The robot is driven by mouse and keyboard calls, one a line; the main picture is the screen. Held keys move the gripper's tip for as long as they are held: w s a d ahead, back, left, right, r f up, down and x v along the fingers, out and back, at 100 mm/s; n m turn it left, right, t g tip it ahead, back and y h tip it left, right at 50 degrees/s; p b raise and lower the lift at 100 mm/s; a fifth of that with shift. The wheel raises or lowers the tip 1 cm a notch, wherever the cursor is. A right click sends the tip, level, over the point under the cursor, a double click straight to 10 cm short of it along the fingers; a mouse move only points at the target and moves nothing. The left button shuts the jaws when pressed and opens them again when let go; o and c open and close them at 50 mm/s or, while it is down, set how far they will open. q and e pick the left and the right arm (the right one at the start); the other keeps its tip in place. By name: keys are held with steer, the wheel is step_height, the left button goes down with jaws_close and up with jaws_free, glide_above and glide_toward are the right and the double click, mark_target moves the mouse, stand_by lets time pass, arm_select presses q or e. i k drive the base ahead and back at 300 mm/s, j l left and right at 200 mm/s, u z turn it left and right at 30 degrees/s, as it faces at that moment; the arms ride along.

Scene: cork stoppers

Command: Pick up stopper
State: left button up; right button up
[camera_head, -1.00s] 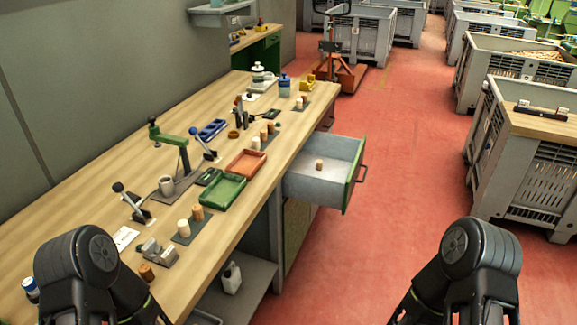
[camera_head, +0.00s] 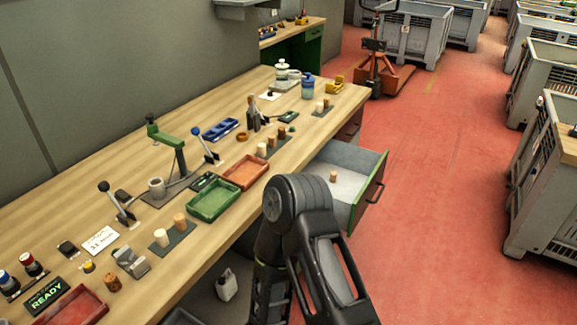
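Several cork stoppers show in the head view. One stopper (camera_head: 333,176) stands in the open drawer. A pale stopper (camera_head: 161,237) and a tan stopper (camera_head: 180,220) stand on a dark pad near the bench's front edge. A darker brown stopper (camera_head: 112,284) is farther left, beside a grey metal block. More stoppers stand on a middle pad (camera_head: 272,141) and a far pad (camera_head: 320,107). One of my arms rises at the bottom centre, in front of the bench edge and part of the drawer; I cannot tell which arm. Neither gripper's fingertips show.
The open drawer (camera_head: 370,205) juts from the bench front. A green tray (camera_head: 213,214), an orange tray (camera_head: 246,185) and a red tray (camera_head: 75,308) lie on the bench. A green-topped lever press (camera_head: 166,137) stands behind them. The red floor (camera_head: 440,230) is clear; grey crates stand right.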

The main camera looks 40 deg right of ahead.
mark_target(333, 174)
steer(key=l+u, duration=0.1)
steer(key=l, duration=0.35)
steer(key=l+u, duration=0.1)
steer(key=l, duration=0.35)
steer(key=k+l+u, duration=0.1)
steer(key=l, duration=0.3)
steer(key=l+u, duration=0.1)
steer(key=l, duration=0.35)
steer(key=k+l+u, duration=0.1)
steer(key=l, duration=0.3)
steer(key=k+l+u, duration=0.1)
steer(key=l, duration=0.35)
steer(key=k+l+u, duration=0.1)
steer(key=l, duration=0.3)
steer(key=k+l+u, duration=0.1)
steer(key=l, duration=0.3)
steer(key=k+l, duration=0.1)
steer(key=l, duration=0.2)
steer(key=k+l, duration=0.15)
steer(key=l, duration=0.2)
